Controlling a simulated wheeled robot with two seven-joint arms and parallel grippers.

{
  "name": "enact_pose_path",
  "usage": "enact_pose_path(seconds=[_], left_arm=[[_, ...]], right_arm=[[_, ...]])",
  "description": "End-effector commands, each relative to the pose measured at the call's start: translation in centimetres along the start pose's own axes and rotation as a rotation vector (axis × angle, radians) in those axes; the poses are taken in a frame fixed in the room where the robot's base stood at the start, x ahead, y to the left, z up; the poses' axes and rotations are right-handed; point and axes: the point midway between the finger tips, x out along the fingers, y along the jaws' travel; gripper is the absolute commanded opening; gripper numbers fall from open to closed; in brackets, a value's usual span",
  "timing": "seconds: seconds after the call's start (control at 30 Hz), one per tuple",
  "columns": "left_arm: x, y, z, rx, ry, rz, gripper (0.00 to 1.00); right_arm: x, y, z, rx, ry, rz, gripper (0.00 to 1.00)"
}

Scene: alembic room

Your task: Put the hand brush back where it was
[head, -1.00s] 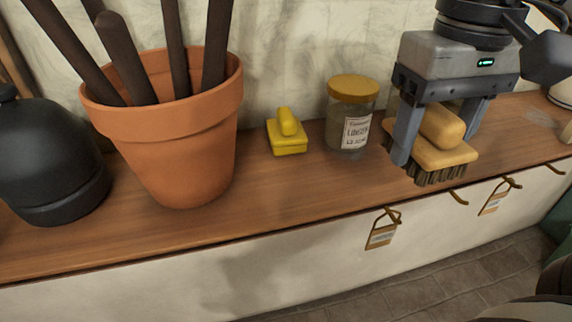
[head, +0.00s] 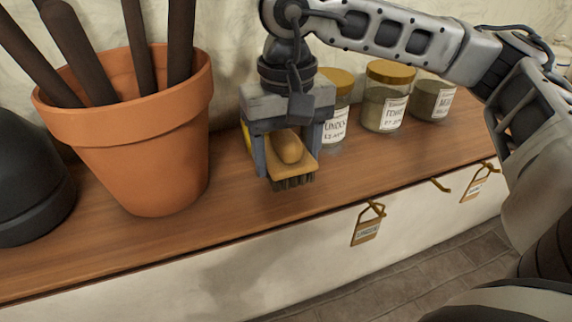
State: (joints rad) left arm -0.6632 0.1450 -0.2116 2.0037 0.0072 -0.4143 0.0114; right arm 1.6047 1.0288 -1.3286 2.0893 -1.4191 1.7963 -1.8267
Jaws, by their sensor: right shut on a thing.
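The hand brush (head: 304,160) has a tan wooden body with a rounded grip and dark bristles pointing down. My right gripper (head: 289,160) is shut on it, one finger at each side. The brush is over the wooden shelf (head: 235,222), between the terracotta pot and the jars; I cannot tell whether its bristles touch the wood. A yellow block (head: 246,138) shows only as a sliver behind the gripper's left side. My left gripper is not in view.
The terracotta pot (head: 140,150) with dark rods stands left, beside a dark rounded vessel (head: 30,170). Three labelled jars stand right: one (head: 336,125) partly behind the gripper, then a second (head: 384,105) and third (head: 431,100). Tags (head: 367,232) hang along the front edge.

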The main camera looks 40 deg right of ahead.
Motion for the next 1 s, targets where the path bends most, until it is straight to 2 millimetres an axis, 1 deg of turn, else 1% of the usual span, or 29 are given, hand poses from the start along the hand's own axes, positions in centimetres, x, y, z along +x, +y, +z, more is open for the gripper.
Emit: enact_pose_path(seconds=[0.1, 0.2, 0.3, 0.47, 0.63, 0.67, 0.7, 0.73, 1.0], left_arm=[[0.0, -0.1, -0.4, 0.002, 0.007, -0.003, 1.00], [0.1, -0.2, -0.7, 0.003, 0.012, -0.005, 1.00], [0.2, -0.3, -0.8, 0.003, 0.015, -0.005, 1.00], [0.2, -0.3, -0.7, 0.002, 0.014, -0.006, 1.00], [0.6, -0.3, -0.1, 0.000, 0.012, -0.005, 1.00], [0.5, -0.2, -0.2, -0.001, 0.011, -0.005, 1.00], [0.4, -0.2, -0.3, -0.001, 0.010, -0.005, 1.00], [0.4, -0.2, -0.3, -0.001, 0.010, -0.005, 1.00], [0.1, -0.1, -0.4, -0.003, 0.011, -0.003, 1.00]], right_arm=[[1.9, -0.1, -0.1, 0.001, -0.004, 0.002, 0.40], [3.0, -0.1, -0.1, 0.002, -0.002, 0.000, 0.40], [3.3, -0.1, -0.1, 0.001, -0.002, 0.000, 0.40], [3.3, -0.1, -0.1, 0.001, -0.001, 0.000, 0.40], [3.9, -0.1, -0.1, 0.001, -0.001, -0.001, 0.40], [3.7, -0.1, -0.1, 0.001, -0.001, -0.001, 0.67], [3.6, -0.1, -0.1, 0.001, -0.001, -0.001, 0.78], [3.6, -0.1, -0.1, 0.001, -0.001, -0.001, 0.83], [3.5, -0.1, -0.1, 0.001, -0.001, 0.000, 0.83]])
